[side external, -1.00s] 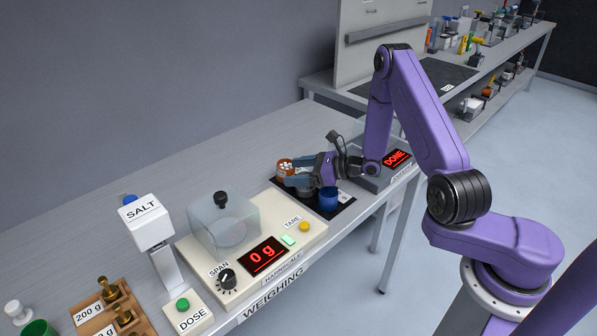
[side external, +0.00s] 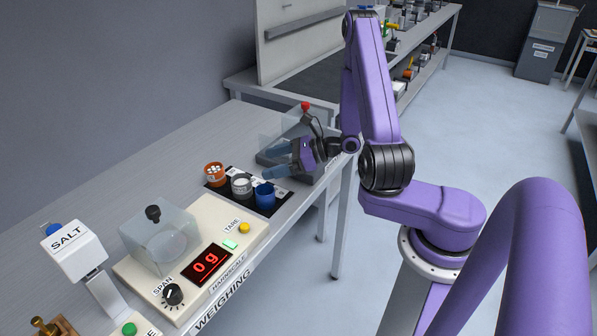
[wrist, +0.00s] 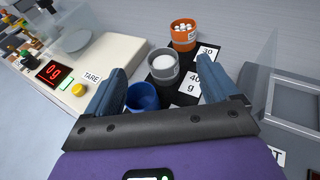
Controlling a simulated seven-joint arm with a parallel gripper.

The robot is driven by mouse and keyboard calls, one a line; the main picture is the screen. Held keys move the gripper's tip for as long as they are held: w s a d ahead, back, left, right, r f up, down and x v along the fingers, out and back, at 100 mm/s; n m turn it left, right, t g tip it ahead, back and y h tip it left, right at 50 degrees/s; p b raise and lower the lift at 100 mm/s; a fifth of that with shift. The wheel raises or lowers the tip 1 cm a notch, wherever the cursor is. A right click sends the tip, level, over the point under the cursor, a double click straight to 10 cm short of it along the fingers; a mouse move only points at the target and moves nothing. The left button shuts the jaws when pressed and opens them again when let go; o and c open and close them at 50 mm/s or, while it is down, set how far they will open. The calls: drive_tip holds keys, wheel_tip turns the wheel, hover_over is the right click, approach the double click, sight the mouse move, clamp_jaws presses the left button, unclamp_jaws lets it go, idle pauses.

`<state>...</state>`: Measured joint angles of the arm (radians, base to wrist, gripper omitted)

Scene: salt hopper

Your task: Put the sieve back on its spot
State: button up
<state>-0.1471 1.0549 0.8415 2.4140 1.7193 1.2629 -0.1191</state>
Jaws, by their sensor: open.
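I cannot pick out a sieve for certain in either view. An orange cup of white pieces (side external: 215,174), a grey cup with white contents (side external: 241,186) and a blue cup (side external: 265,196) stand in a row on a black mat. In the wrist view the orange cup (wrist: 183,34), grey cup (wrist: 164,66) and blue cup (wrist: 142,97) show again. My gripper (side external: 268,161) is open and empty, beyond the cups on their right side. In the wrist view its fingers (wrist: 166,75) spread on either side of the grey and blue cups, touching neither as far as I can tell.
A scale (side external: 131,268) reading 0 g, with a clear cover (side external: 160,240), stands left of the mat. The salt dispenser (side external: 75,250) is farther left. A grey unit with a clear cover (wrist: 297,100) lies on the right. The bench behind the cups is clear.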

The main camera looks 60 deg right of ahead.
drive_tip(key=s+a+r+n+g+y, duration=0.2)
drive_tip(key=s+a+r+n+g, duration=0.15)
drive_tip(key=a+n+g, duration=0.4)
drive_tip(key=s+a+r+n+g+y, duration=0.2)
drive_tip(key=s+a+n+g, duration=0.35)
drive_tip(key=a+n, duration=0.3)
drive_tip(key=s+d+r+n+h, duration=0.2)
drive_tip(key=s+n+h, duration=0.3)
drive_tip(key=s+n, duration=0.4)
drive_tip(key=s+d+r+n+t+h, duration=0.1)
drive_tip(key=s+n+h, duration=0.5)
drive_tip(key=n, duration=1.1)
drive_tip(key=s+d+r, duration=0.1)
drive_tip(key=s+r, duration=0.1)
drive_tip(key=s, duration=0.1)
drive_tip(key=shift+d+r, duration=0.15)
drive_tip(key=shift+r, duration=0.15)
